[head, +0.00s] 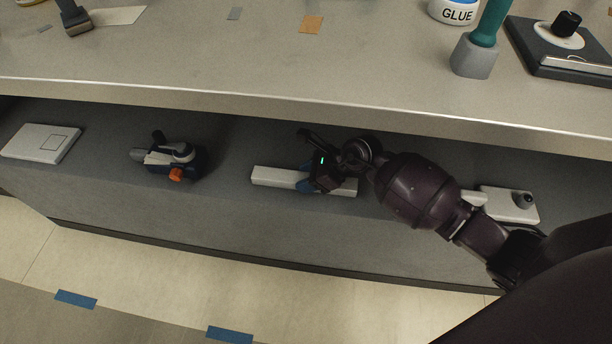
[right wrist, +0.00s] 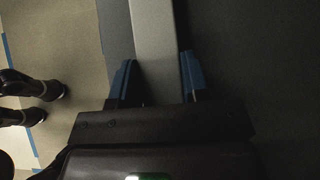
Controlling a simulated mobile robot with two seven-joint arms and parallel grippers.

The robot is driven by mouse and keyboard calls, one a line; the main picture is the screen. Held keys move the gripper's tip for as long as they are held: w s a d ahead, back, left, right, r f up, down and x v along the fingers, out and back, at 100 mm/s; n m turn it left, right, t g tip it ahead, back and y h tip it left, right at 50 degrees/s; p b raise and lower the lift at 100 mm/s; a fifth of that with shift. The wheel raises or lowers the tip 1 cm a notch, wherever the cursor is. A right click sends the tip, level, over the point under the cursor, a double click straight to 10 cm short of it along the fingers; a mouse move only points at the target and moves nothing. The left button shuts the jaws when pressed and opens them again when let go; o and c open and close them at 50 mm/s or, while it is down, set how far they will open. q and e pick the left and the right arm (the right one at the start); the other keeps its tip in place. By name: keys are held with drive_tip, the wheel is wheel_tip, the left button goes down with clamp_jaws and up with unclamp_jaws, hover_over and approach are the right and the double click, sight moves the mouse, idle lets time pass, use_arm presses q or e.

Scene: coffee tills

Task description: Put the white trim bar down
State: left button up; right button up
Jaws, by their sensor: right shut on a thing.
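The white trim bar (head: 273,176) lies lengthwise along the grey lower shelf under the counter in the head view. My right gripper (head: 312,186) reaches in from the right and is shut on the bar near its middle. Its blue fingertips sit on either side of the bar. In the right wrist view the bar (right wrist: 157,40) runs up between the blue fingers of the gripper (right wrist: 160,80). The bar looks to be at or very near the shelf surface; I cannot tell whether it touches. My left gripper is not in view.
On the shelf (head: 221,215) are a white box (head: 42,143) at far left, a dark-and-white tool with an orange knob (head: 175,157), and a white device with a dark knob (head: 511,205) at right. The counter (head: 200,60) overhangs above.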

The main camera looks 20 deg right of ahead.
drive_tip(key=shift+f, duration=0.15)
drive_tip(key=o, duration=1.1)
drive_tip(key=shift+d+r, duration=0.2)
drive_tip(key=shift+r, duration=0.3)
drive_tip(key=p+v, duration=0.3)
drive_tip(key=v, duration=0.7)
drive_tip(key=shift+s+d+r, duration=0.4)
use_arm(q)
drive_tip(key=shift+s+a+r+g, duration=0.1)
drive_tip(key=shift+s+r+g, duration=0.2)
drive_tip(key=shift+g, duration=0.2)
